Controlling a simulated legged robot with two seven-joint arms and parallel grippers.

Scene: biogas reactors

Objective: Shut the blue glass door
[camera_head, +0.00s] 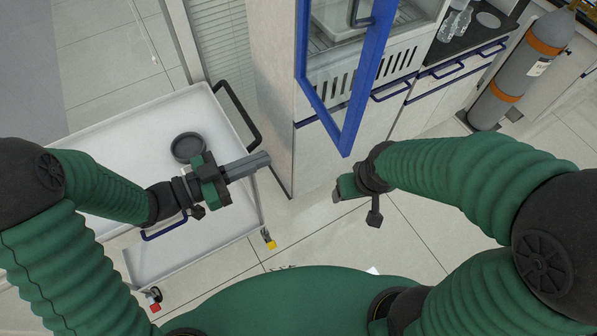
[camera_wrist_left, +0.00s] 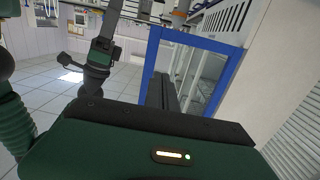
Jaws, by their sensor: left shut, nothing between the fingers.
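The blue-framed glass door (camera_head: 325,118) stands open at the top of the head view, swung out from the white cabinet (camera_head: 275,75) toward me. Its blue frame also shows in the left wrist view (camera_wrist_left: 196,42), beyond my gripper's fingers. My left gripper (camera_head: 262,161) is shut and empty, left of and below the door's lower corner, apart from it in the head view. Its dark fingers show in the wrist view (camera_wrist_left: 166,92). My right gripper (camera_head: 338,190) is below the door's lower corner; its fingers are mostly hidden in the head view.
A white cart (camera_head: 110,225) with a dark round dish (camera_head: 187,147) stands under my left arm. A grey gas cylinder (camera_head: 520,70) with orange bands stands at the upper right. Drawers with blue handles (camera_head: 395,90) lie right of the door. Tiled floor between cart and cabinet is clear.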

